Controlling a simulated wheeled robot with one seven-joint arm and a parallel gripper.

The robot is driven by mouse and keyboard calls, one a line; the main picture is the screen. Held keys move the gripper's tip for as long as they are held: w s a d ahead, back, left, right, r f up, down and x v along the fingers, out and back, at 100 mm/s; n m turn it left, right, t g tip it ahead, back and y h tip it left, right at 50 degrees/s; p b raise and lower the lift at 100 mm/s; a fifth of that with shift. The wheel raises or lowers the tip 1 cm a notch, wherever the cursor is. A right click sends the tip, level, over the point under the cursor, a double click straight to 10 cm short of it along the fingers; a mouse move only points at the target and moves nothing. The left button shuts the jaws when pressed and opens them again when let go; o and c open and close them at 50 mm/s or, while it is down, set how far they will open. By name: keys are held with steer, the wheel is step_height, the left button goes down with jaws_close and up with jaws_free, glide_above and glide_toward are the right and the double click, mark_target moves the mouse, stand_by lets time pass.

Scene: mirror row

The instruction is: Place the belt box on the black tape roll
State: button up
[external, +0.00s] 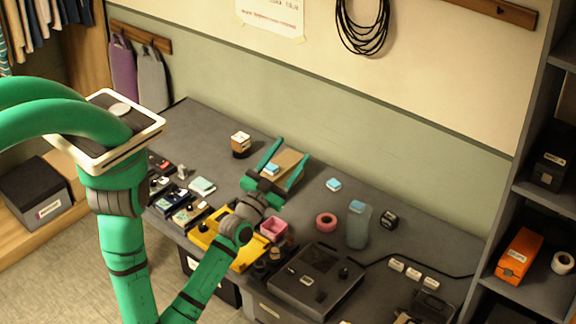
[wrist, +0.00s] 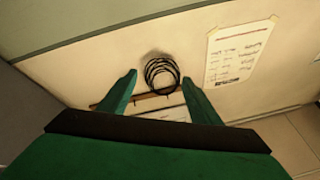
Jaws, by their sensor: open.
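A small cream and brown box (external: 240,138), which looks like the belt box, stands toward the back left of the table in the external view. It appears to rest on a dark round thing (external: 241,153), likely the black tape roll; the picture is too small to be sure. My gripper (external: 291,150) is open, to the right of this stack and apart from it. In the wrist view my gripper (wrist: 159,78) has nothing held between its fingers and faces the wall. Neither the box nor the roll shows in the wrist view.
A tan, flat thing (external: 285,166) shows between my fingers in the external view. A yellow tray (external: 222,250), a pink tape roll (external: 326,222), a bottle (external: 358,230) and a grey case (external: 318,278) stand on the table (external: 225,122). The back strip is fairly clear.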

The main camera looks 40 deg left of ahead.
steer(key=s+a+f+n+g, duration=0.2)
steer(key=s+f+n+g, duration=0.2)
steer(key=s+f, duration=1.15)
steer(key=s+a+f+g, duration=0.1)
steer(key=s+a+f, duration=0.1)
steer(key=s, duration=0.6)
steer(key=s+a+f+g+h, duration=0.1)
steer(key=s+a+f+g, duration=0.1)
steer(key=s, duration=0.6)
steer(key=shift+s+a+f, duration=0.15)
steer(key=shift+a+f, duration=0.5)
steer(key=shift+a, duration=0.2)
